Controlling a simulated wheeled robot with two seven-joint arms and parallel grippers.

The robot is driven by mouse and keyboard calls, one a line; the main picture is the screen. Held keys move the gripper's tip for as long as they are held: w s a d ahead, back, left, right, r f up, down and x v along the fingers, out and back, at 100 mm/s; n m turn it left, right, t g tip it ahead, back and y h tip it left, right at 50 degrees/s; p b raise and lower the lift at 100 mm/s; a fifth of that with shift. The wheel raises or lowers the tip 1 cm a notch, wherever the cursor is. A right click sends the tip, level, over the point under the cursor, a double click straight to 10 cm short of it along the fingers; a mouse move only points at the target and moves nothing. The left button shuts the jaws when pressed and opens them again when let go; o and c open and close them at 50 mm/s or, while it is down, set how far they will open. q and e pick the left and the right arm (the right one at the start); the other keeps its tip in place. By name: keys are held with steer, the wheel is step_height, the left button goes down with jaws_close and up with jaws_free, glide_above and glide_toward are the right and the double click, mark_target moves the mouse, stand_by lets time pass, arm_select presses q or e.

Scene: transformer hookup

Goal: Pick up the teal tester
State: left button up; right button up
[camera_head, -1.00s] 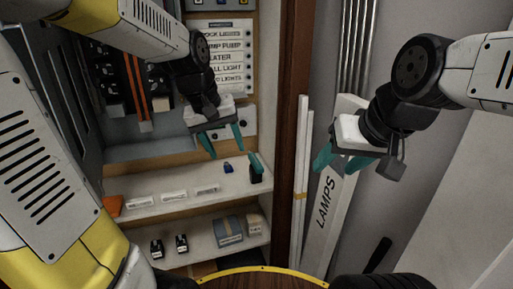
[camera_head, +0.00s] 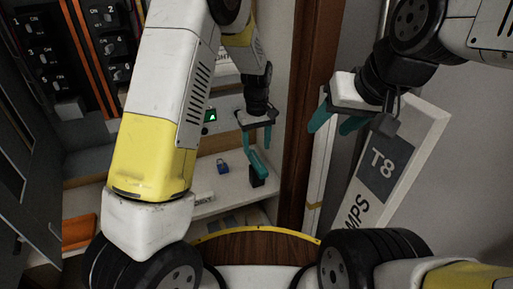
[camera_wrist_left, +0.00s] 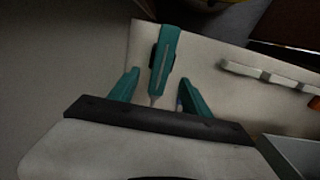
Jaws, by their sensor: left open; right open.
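The teal tester (camera_head: 257,168), with a black lower part, stands on the upper shelf at its right end. It also shows in the left wrist view (camera_wrist_left: 163,62), lying between the lines of my two teal fingers and just beyond their tips. My left gripper (camera_head: 256,144) is open and hangs close above the tester, pointing down; in the head view finger and tester overlap, so contact cannot be told. My right gripper (camera_head: 334,122) is open and empty, to the right of the wooden post, in front of the white panels.
A blue padlock (camera_head: 222,166) is on the shelf (camera_head: 236,187) left of the tester. The brown wooden post (camera_head: 312,110) stands close on the right. A leaning white board marked T8 (camera_head: 385,165) is further right. An orange item (camera_head: 80,231) is at the lower left.

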mark_target(257, 160)
arm_select(q)
steer(key=f, duration=0.5)
steer(key=shift+s+f, duration=0.25)
jaws_close()
